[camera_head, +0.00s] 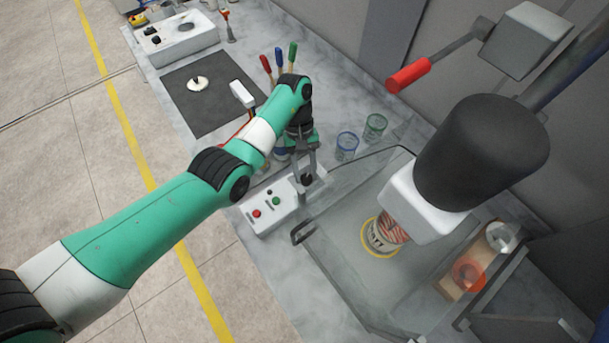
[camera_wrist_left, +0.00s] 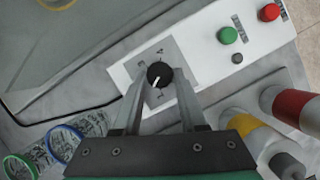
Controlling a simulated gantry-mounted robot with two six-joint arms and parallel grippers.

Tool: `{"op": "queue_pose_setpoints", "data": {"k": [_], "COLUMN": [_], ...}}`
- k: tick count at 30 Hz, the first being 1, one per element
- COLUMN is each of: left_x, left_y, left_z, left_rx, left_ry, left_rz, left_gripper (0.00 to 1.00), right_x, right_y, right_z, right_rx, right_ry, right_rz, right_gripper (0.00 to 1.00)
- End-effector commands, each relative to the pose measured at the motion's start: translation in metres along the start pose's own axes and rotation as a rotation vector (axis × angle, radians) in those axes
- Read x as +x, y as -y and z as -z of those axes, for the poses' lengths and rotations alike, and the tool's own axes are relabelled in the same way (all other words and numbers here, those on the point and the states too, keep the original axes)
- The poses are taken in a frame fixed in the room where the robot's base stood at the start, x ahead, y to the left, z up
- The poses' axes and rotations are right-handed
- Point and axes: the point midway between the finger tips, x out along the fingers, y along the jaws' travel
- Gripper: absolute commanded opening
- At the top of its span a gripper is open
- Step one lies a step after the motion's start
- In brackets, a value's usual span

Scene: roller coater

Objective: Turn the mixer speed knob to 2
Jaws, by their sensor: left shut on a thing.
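The mixer control box (camera_head: 264,222) is white and stands on the bench left of the mixer. Its black speed knob (camera_wrist_left: 160,74) sits on a grey plate at the middle of the left wrist view. The knob's white pointer line points down and slightly left there. Marks surround the knob but are too small to read surely. My left gripper (camera_head: 306,181) reaches down over the box in the head view. Its fingers (camera_wrist_left: 159,82) are closed on the knob's two sides in the left wrist view. My right gripper is not in view.
The box also has a green button (camera_wrist_left: 228,35) and a red button (camera_wrist_left: 269,12). The clear mixer guard (camera_head: 345,270) is right of my left gripper, around a can (camera_head: 380,236). Two glass cups (camera_head: 347,145) (camera_head: 375,126) stand behind. Coloured-handled tools (camera_head: 279,60) stand behind my left arm.

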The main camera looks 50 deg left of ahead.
Motion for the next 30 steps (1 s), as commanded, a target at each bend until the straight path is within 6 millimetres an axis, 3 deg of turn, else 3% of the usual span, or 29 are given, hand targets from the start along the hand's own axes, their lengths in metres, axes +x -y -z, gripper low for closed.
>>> {"op": "queue_pose_setpoints", "data": {"k": [7,24,25,30], "left_x": [0.0021,0.0008,0.0008,0.0007], "left_y": [-0.0016,-0.0020,-0.0020,-0.0019], "left_z": [0.0012,0.0002,0.0002,0.0001], "left_rx": [0.096,0.131,0.131,0.130], "left_ry": [0.004,0.007,0.007,0.008], "left_rz": [0.035,0.046,0.046,0.047], "left_gripper": [0.00,0.00,0.43,0.71], "right_x": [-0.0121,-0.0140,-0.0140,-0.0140], "right_y": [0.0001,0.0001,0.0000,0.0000], "right_z": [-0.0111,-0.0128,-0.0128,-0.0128], "right_rx": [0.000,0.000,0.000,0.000], "right_ry": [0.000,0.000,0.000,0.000], "right_rz": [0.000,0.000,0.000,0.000], "right_gripper": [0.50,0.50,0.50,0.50]}}
